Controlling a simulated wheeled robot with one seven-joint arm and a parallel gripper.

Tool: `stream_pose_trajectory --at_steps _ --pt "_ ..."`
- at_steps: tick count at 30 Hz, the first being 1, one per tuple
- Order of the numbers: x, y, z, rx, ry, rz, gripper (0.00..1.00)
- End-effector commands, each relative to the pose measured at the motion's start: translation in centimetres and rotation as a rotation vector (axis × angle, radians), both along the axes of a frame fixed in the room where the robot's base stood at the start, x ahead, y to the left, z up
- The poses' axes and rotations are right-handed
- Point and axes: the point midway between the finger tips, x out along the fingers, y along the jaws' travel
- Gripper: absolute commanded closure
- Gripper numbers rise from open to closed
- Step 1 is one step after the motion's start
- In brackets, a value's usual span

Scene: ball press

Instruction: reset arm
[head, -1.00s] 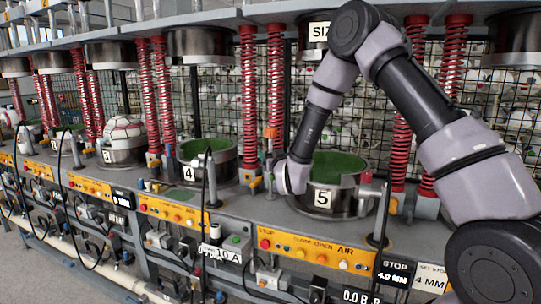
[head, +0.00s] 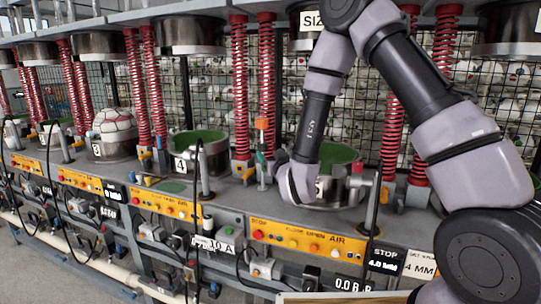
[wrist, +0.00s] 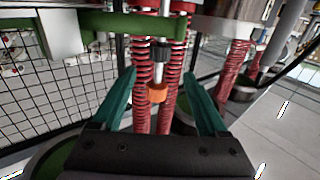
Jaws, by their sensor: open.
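My arm reaches from the right in the head view, and its wrist bends down in front of press 5 (head: 338,157), hiding part of that press and its label. My gripper (wrist: 159,74) is open, with two teal fingers spread apart. No held object shows between them. An orange collar (wrist: 157,93) on a thin rod appears between the fingers in the wrist view; I cannot tell how far beyond them it is. Red springs (wrist: 170,105) stand behind it.
A white and dark red ball (head: 115,121) rests in press 3. Press 4 (head: 203,146) has a green inside and holds no ball. Orange button panels (head: 300,241) line the front edge. A black cable and posts rise near the arm. Wire mesh stands behind.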

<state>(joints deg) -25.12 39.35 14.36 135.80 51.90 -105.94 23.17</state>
Motion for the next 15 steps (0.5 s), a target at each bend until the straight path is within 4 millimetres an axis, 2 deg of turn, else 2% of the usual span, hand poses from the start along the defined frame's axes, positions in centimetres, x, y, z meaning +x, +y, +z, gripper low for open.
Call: stream_pose_trajectory --at_steps 5,11,15 --pt "0.9 -1.2 1.6 0.024 0.027 -0.023 0.24" --pt "2.6 -6.1 6.9 0.108 0.162 -0.096 0.24" --pt "2.2 -10.0 10.5 0.157 0.288 -0.136 0.24"
